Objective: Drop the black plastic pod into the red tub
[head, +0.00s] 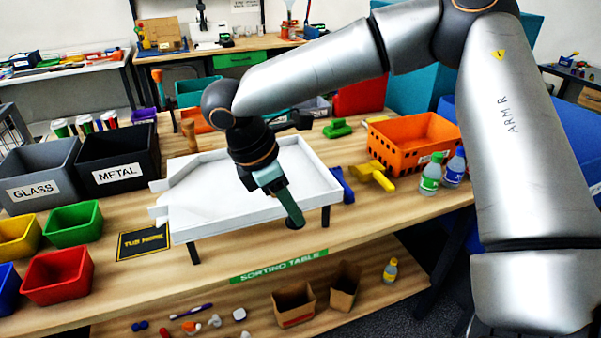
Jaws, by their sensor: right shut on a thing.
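My right gripper (293,215) hangs above the front edge of the white raised tray, pointing down and to the right. It is shut on a small dark thing, seemingly the black plastic pod (295,223), which is mostly hidden by the fingers. The red tub (58,280) is small and open-topped and stands at the front left of the sorting table, well to the left of the gripper. It looks empty. My left gripper is out of view.
The white tray (205,222) stands on legs mid-table. A black "TUB HERE" mat (143,243) lies left of it, bare. Green (74,228), yellow (17,240) and blue tubs surround the red one. METAL (118,178) and GLASS bins stand behind. An orange crate (412,143) and bottles stand right.

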